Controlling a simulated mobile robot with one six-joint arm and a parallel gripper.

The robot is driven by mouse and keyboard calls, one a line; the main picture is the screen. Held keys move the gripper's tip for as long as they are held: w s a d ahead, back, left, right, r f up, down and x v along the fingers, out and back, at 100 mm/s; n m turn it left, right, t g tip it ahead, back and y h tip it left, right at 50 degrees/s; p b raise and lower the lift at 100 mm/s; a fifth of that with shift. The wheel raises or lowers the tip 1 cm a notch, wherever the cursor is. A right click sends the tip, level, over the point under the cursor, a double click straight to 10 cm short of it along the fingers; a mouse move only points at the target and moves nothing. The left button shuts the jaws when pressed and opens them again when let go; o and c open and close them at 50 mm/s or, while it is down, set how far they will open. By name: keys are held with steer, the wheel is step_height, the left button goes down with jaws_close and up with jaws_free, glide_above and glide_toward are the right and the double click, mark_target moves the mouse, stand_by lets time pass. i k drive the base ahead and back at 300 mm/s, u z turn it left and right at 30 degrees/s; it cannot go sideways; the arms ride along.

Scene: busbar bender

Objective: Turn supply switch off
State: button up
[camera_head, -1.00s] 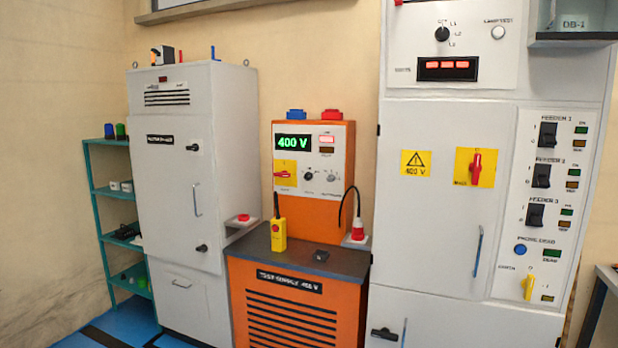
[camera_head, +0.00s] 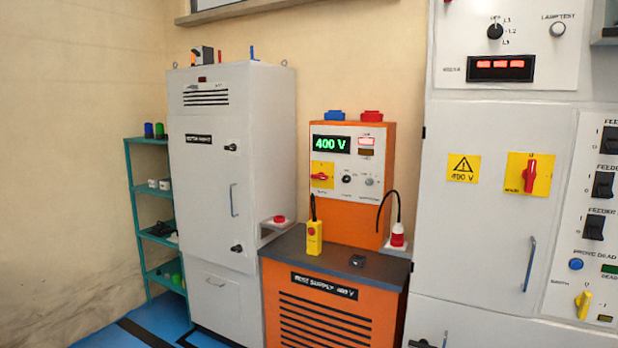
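The orange test supply unit (camera_head: 330,312) stands between two grey cabinets. Its upright panel carries a red rotary switch (camera_head: 320,176) on a yellow plate, whose handle looks roughly horizontal. Its green display (camera_head: 331,144) reads 400 V, and a red-lit indicator (camera_head: 366,141) shows to the right of the display. A black knob (camera_head: 347,179) and a grey knob (camera_head: 369,182) sit right of the switch. The labels under them are too small to read. My gripper is not in view.
A yellow handheld device (camera_head: 314,238), a small black object (camera_head: 357,261) and a red plug (camera_head: 397,235) with a cable are at the unit's dark worktop. A larger red switch (camera_head: 530,176) is on the right cabinet (camera_head: 470,235). Blue floor (camera_head: 110,335) shows at lower left.

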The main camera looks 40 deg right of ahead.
mark_target(321, 175)
steer(key=z, duration=0.2)
steer(key=i, duration=1.65)
steer(key=u, duration=0.05)
